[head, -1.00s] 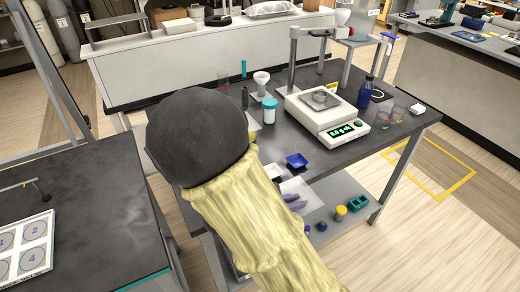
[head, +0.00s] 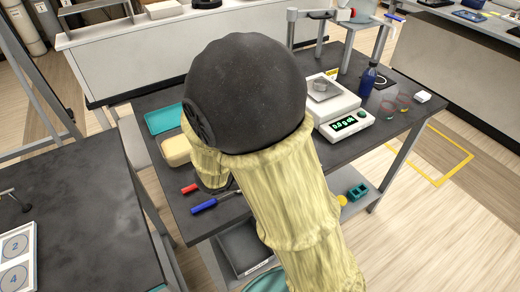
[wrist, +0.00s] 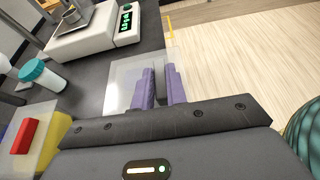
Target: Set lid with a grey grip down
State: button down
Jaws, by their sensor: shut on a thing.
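In the wrist view my gripper (wrist: 162,88), with purple fingers, is shut on a clear square lid (wrist: 122,82). The lid spreads out around the fingertips, mostly to their left. Its grip is mostly hidden between the fingers. The lid is above the dark table (wrist: 85,93) near its right edge, and part of it shows against the floor. I cannot tell its height above the table. In the head view my own arm hides the gripper and the lid.
A balance (head: 345,115) reading 0.0 g, a blue bottle (head: 367,80) and glassware stand at the table's far right. A white jar with a teal cap (wrist: 42,77) stands left of the lid.

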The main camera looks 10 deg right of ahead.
jog(key=w+a+f, duration=0.1)
jog(key=w, duration=0.2)
jog(key=w+a+f, duration=0.1)
jog(key=w+f, duration=0.1)
jog(key=w, duration=0.1)
jog(key=w+a+f, duration=0.1)
jog(key=w+f, duration=0.1)
jog(key=w, duration=0.2)
jog(key=shift+a+f, duration=0.2)
jog(key=shift+f, duration=0.05)
jog(key=shift+w+a+f, duration=0.1)
jog(key=shift+w+f, duration=0.15)
jog(key=shift+w, duration=0.15)
jog(key=shift+w+a+f, duration=0.2)
jog(key=shift+w+f, duration=0.3)
jog(key=shift+w, duration=0.05)
jog(key=shift+w+a+f, duration=0.15)
jog(key=shift+w+f, duration=0.3)
jog(key=shift+w, duration=0.1)
jog(key=c, duration=1.4)
grip_release()
jog(key=shift+a, duration=0.1)
jog(key=v, duration=1.2)
jog(key=shift+r, duration=0.1)
